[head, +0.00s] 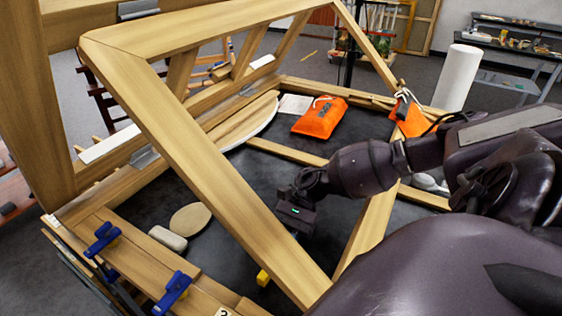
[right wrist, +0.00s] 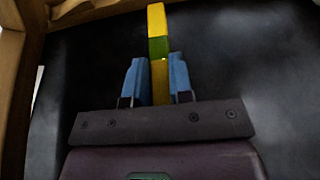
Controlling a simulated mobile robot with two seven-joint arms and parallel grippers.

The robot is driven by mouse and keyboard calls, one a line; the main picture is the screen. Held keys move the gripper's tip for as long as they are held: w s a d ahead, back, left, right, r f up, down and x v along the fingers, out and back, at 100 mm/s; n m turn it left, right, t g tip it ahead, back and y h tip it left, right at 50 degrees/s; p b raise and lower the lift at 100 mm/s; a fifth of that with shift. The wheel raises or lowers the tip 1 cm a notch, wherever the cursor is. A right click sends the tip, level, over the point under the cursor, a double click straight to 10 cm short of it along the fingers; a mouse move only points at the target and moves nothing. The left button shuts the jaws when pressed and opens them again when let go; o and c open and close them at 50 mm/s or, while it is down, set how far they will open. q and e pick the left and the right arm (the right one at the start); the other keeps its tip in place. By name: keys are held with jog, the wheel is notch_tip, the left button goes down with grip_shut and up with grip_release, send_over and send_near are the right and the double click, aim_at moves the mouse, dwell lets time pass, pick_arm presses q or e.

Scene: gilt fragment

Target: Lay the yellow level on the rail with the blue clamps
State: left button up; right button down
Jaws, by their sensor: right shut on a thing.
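The yellow level (right wrist: 157,22) has a green middle section and is between the two blue fingers of my right gripper (right wrist: 157,80), which is shut on it. In the head view my right gripper (head: 294,218) is behind the slanted wooden beam, over the dark surface. Only a small yellow end of the level (head: 263,277) shows past the beam; the rest is hidden. The wooden rail (head: 138,262) is at the lower left, with one blue clamp (head: 102,238) and another blue clamp (head: 172,290) on it. My left gripper is not in view.
A large wooden frame (head: 185,125) rises between my right gripper and the rail. A pale block (head: 167,238) and a tan oval disc (head: 190,218) lie near the rail. An orange pouch (head: 320,116) lies farther back. A white cylinder (head: 458,78) stands at the right.

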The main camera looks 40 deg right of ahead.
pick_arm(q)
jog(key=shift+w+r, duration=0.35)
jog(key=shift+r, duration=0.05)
pick_arm(e)
notch_tip(320, 180, up, 8)
jog(key=shift+r, duration=0.25)
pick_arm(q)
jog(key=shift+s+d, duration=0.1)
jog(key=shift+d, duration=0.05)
pick_arm(e)
jog(key=shift+d, duration=0.1)
